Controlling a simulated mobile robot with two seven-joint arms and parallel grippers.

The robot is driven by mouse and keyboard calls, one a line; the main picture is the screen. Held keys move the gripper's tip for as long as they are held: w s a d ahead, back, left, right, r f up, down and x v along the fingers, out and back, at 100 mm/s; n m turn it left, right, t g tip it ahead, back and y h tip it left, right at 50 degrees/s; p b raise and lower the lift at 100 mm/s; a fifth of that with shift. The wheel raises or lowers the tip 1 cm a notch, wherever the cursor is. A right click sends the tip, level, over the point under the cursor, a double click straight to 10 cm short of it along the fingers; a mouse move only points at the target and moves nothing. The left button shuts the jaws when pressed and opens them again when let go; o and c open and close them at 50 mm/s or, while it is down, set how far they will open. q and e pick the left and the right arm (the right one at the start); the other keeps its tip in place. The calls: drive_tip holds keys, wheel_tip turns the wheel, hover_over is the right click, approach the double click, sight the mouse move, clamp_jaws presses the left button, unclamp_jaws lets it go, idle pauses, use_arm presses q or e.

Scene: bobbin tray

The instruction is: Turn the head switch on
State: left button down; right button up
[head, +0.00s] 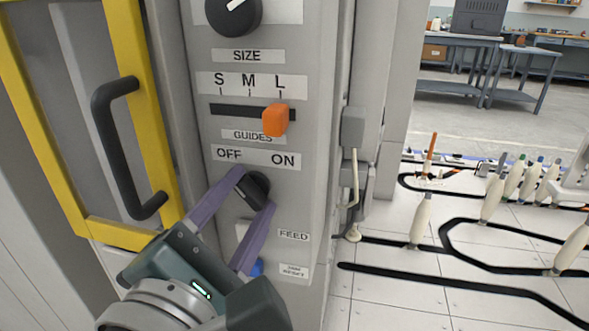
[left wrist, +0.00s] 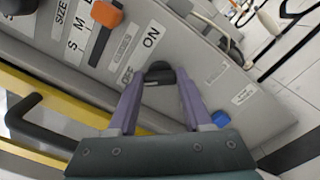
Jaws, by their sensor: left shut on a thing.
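The black rotary switch (head: 257,187) sits on the grey machine panel (head: 325,110), below a label (head: 256,157) reading OFF at left and ON at right. My left gripper (head: 255,188) reaches up from below and is shut on this switch, one purple finger on each side. The left wrist view shows the dark switch (left wrist: 158,73) between the two fingertips (left wrist: 159,82). The fingers cover parts of the switch, and I cannot tell which label it points to. My right gripper is not in view.
Above are an orange slider (head: 275,120) near L and a black dial (head: 233,14). A blue button (head: 257,268) lies below, partly hidden by my gripper. A yellow-framed door with a black handle (head: 116,145) stands at left. Bobbins (head: 421,222) stand at right.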

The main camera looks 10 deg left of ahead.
use_arm(q)
drive_tip(key=m+p, duration=0.2)
drive_tip(key=m, duration=0.1)
drive_tip(key=shift+r+m, duration=0.1)
drive_tip(key=shift+m, duration=0.3)
drive_tip(key=m+p, duration=0.2)
drive_tip(key=m, duration=0.2)
drive_tip(key=m+p, duration=0.1)
drive_tip(key=m, duration=0.3)
drive_tip(key=shift+p, duration=0.3)
drive_tip(key=shift+m+p, duration=0.6)
drive_tip(key=shift+m, duration=1.3)
drive_tip(key=shift+c, duration=1.6)
unclamp_jaws()
drive_tip(key=shift+f, duration=0.2)
